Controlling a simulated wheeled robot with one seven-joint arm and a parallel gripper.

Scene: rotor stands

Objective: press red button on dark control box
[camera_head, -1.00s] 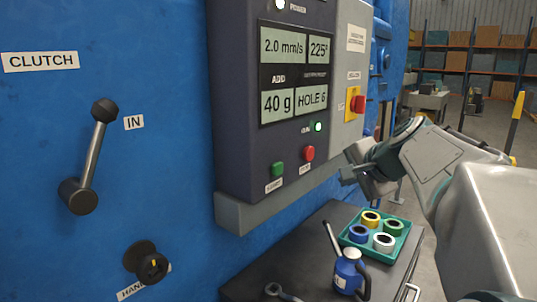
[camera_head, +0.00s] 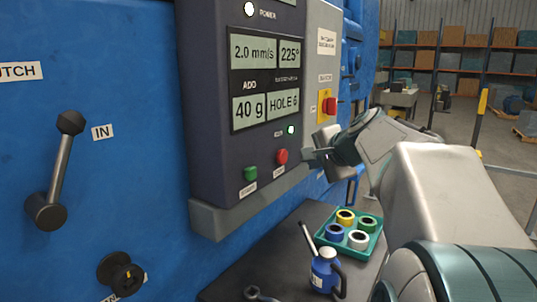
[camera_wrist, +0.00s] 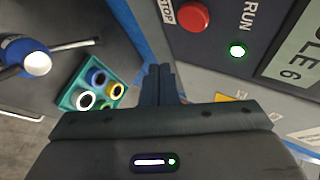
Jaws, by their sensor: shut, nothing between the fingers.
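The dark control box (camera_head: 215,120) is mounted on the blue machine. Its red button (camera_head: 282,156) sits low on the front face, right of a green button (camera_head: 250,174). In the wrist view the red button (camera_wrist: 194,17) is at the top, beside a STOP label. My gripper (camera_head: 308,154) is shut and empty, just right of the red button in the head view, and looks apart from it. In the wrist view the shut fingers (camera_wrist: 160,72) point up the picture, lower and left of the red button. The exact gap is hard to tell.
A lit green RUN lamp (camera_wrist: 237,50) is near the red button. A red switch on yellow (camera_head: 328,106) is on the grey side panel. Below, a dark table (camera_head: 235,284) holds a teal tray (camera_head: 376,246) of coloured rings and a blue oil can (camera_head: 325,272).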

